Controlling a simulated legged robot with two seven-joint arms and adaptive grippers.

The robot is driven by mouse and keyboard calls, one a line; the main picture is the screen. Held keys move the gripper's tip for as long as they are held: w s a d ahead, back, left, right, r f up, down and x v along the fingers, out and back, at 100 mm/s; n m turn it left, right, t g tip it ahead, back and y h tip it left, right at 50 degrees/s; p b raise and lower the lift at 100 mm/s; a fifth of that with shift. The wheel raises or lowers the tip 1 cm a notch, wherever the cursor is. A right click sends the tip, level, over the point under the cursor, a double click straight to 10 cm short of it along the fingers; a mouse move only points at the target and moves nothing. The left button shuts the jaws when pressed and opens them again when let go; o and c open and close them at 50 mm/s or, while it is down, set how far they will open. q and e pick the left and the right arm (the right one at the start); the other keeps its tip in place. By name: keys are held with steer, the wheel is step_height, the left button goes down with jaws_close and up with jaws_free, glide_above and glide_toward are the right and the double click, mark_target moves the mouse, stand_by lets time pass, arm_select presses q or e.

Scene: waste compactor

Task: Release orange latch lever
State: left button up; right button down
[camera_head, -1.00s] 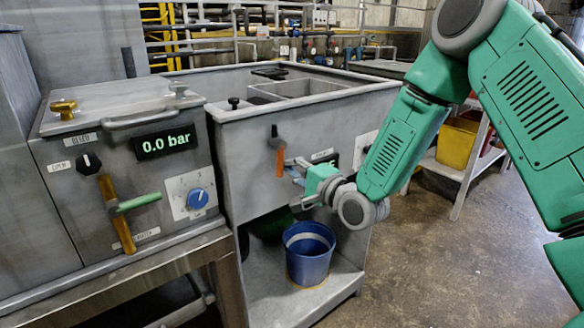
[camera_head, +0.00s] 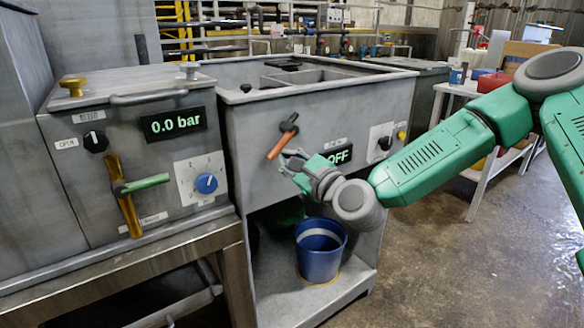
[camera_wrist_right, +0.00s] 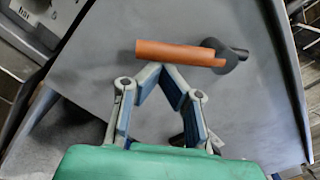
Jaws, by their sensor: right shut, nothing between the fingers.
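The orange latch lever (camera_head: 283,143) is on the front of the grey cabinet, with a black pivot (camera_head: 289,122) at its upper end. It is tilted, its free end down and to the left. My right gripper (camera_head: 290,157) is just beside its lower right side. In the right wrist view the orange lever (camera_wrist_right: 180,53) lies across the picture, and the tips of my right gripper (camera_wrist_right: 168,78) meet at its near edge. They are shut with nothing between them. I cannot tell whether they touch the lever. My left gripper is not in view.
A second panel (camera_head: 75,155) at left has a "0.0 bar" display (camera_head: 172,124), a blue knob (camera_head: 206,183) and a green-and-orange handle (camera_head: 140,185). An "OFF" display (camera_head: 338,154) sits right of the lever. A blue bucket (camera_head: 320,262) stands on the lower shelf.

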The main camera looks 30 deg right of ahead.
steer(key=m+b, duration=0.1)
steer(key=a+r+m+b, duration=0.1)
steer(key=m, duration=0.1)
steer(key=m+b, duration=0.1)
steer(key=shift+s+a+r+m, duration=0.1)
steer(key=shift+a+r+m, duration=0.1)
steer(key=shift+a+m, duration=0.15)
steer(key=shift+a+r+m+h+b, duration=0.2)
steer(key=shift+r+m+b, duration=0.3)
steer(key=shift+m, duration=0.35)
steer(key=shift+a+r+m+h+b, duration=0.2)
steer(key=shift+r+m+b, duration=0.15)
steer(key=shift+m+b, duration=0.35)
steer(key=shift+r, duration=0.1)
step_height(320, 180, down, 5)
steer(key=b, duration=0.5)
steer(key=s+p, duration=0.5)
steer(key=s, duration=0.5)
steer(key=shift+s+d+r, duration=0.15)
steer(key=shift+s+d, duration=0.2)
steer(key=shift+d, duration=0.1)
